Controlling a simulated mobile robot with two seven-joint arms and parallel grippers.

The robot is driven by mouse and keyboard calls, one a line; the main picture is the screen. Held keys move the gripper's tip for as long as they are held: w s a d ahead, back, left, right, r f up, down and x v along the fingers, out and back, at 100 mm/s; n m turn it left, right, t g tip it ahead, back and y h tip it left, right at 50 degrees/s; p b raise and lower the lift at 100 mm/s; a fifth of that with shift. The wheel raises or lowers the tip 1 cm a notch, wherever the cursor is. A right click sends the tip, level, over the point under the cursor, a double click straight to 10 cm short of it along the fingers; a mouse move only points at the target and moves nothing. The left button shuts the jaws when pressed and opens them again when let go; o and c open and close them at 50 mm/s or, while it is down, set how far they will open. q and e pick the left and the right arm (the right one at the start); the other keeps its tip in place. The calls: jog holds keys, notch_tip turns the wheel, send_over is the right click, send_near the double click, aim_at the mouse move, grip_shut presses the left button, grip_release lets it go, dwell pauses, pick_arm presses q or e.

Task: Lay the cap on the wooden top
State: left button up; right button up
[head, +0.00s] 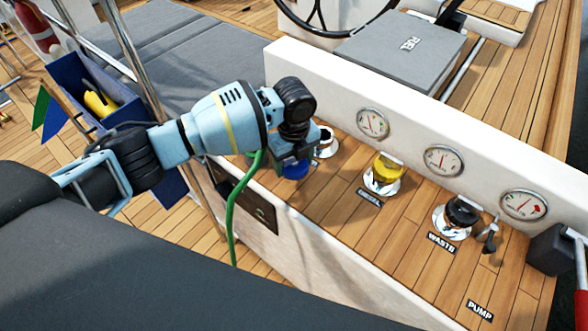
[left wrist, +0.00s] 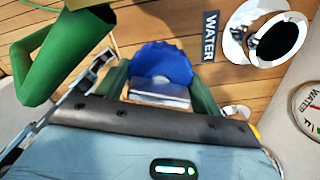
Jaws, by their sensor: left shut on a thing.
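My left gripper (head: 296,163) is shut on a blue cap (head: 295,171), above the near-left part of the wooden top (head: 330,218). In the left wrist view the ridged blue cap (left wrist: 160,60) sits between the green fingers of the left gripper (left wrist: 160,88), with planks behind it. I cannot tell whether the cap touches the wood. The uncapped WATER filler (head: 326,143) stands just right of the gripper; its dark opening (left wrist: 278,40) shows in the left wrist view. My right gripper is not in view.
A yellow-capped filler (head: 384,172) and a black-capped WASTE filler (head: 460,212) stand farther right. Gauges (head: 443,160) line the white upright behind. A green hose (head: 237,205) hangs beside my gripper. Bare planks lie between the fillers and the front edge.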

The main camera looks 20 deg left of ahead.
aim_at(294, 171)
pick_arm(q)
jog(key=shift+s+f, duration=0.1)
jog(key=shift+f, duration=1.65)
jog(key=shift+f, duration=0.2)
jog(key=o, duration=1.1)
jog(key=shift+r, duration=0.15)
notch_tip(294, 171, up, 12)
jog(key=shift+r+p, duration=0.1)
jog(key=shift+p, duration=0.45)
